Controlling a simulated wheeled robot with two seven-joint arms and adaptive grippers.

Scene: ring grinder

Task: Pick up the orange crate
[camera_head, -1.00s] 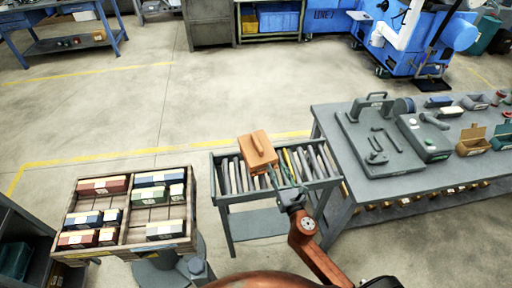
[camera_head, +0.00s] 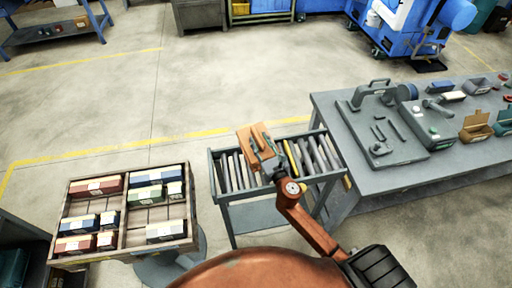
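The orange crate (camera_head: 246,141) is a small tan-orange box on the grey roller stand (camera_head: 216,180) in the middle of the view. My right gripper (camera_head: 262,148) reaches in from below right. Its dark fingers lie over the crate's top and right part, overlapping it in the picture. The crate's handle is mostly hidden behind the fingers. The fingers look spread apart, and I cannot tell whether they touch the crate. My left gripper is not in view.
A wooden tray (camera_head: 125,251) with several coloured boxes stands left of the roller stand. A grey workbench (camera_head: 405,178) with tools and small bins stands to the right. Open concrete floor (camera_head: 200,90) lies behind the roller stand.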

